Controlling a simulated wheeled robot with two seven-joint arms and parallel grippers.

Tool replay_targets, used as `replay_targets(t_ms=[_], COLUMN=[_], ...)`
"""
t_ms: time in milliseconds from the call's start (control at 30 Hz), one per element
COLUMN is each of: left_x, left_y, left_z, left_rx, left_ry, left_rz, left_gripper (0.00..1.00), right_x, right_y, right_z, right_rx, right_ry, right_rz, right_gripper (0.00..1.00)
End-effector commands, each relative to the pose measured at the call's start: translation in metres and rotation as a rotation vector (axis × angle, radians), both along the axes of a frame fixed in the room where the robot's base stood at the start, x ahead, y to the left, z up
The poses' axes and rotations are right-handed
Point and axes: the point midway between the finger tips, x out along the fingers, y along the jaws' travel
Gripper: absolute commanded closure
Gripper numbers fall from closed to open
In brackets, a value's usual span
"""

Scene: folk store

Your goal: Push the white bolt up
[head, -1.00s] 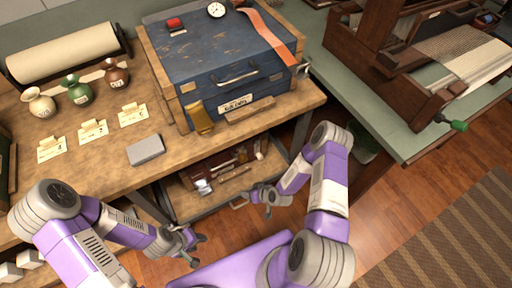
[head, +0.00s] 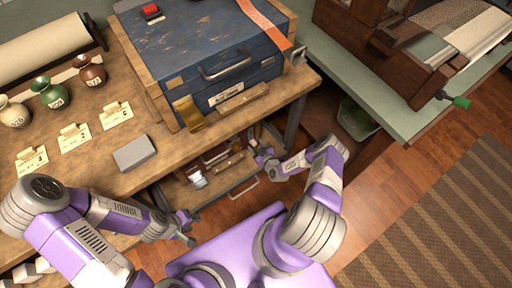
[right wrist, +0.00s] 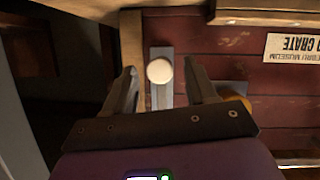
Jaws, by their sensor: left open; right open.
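In the right wrist view the white bolt (right wrist: 159,71) shows as a round pale knob on a narrow grey metal plate (right wrist: 162,97), fixed to the dark red crate (right wrist: 225,72). My right gripper (right wrist: 160,84) is open, with one finger on each side of the knob in the picture; I cannot tell whether they touch it. In the head view my right gripper (head: 262,157) is low, at the bench's front edge by the lower shelf. The bolt cannot be made out there. My left gripper (head: 188,229) is open and empty, in front of the bench at the left.
A blue case (head: 205,45) with a handle sits on the wooden bench (head: 100,165). A grey block (head: 134,153), small vases (head: 52,93) and cards lie to its left. A green table (head: 395,120) with a loom stands at the right. A wooden ledge (right wrist: 265,18) crosses the wrist view's top.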

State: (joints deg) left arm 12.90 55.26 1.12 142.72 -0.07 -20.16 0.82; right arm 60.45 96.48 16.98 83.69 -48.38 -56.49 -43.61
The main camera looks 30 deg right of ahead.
Motion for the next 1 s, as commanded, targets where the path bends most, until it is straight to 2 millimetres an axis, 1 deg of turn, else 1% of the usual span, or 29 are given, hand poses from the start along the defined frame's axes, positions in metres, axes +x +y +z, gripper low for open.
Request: replay_targets(t_ms=[100, 333, 367, 700, 733, 1000], left_x=[0.0001, 0.0002, 0.0002, 0.0002, 0.0002, 0.0002], left_y=[-0.0001, -0.0001, -0.0001, -0.0001, -0.0001, -0.0001], left_z=[-0.0029, -0.0022, -0.0022, -0.0022, -0.0022, 0.0002], left_rx=[0.000, 0.000, 0.000, 0.000, 0.000, 0.000], left_ry=[0.000, 0.000, 0.000, 0.000, 0.000, 0.000], left_rz=[0.000, 0.000, 0.000, 0.000, 0.000, 0.000], left_gripper=[0.57, 0.57, 0.57, 0.57, 0.57, 0.57], right_x=[0.0056, 0.0060, 0.0060, 0.0058, 0.0058, 0.0046], right_y=[-0.0002, -0.0001, -0.0001, -0.0002, -0.0002, -0.0023], right_z=[-0.0022, -0.0017, -0.0017, -0.0017, -0.0017, 0.0007], right_rx=[0.001, 0.002, 0.002, 0.001, 0.001, 0.001], right_ry=[0.000, 0.001, 0.001, 0.001, 0.001, 0.000], right_rz=[-0.001, -0.001, -0.001, -0.002, -0.002, -0.005], right_gripper=[0.44, 0.44, 0.47, 0.99, 1.00, 1.00])
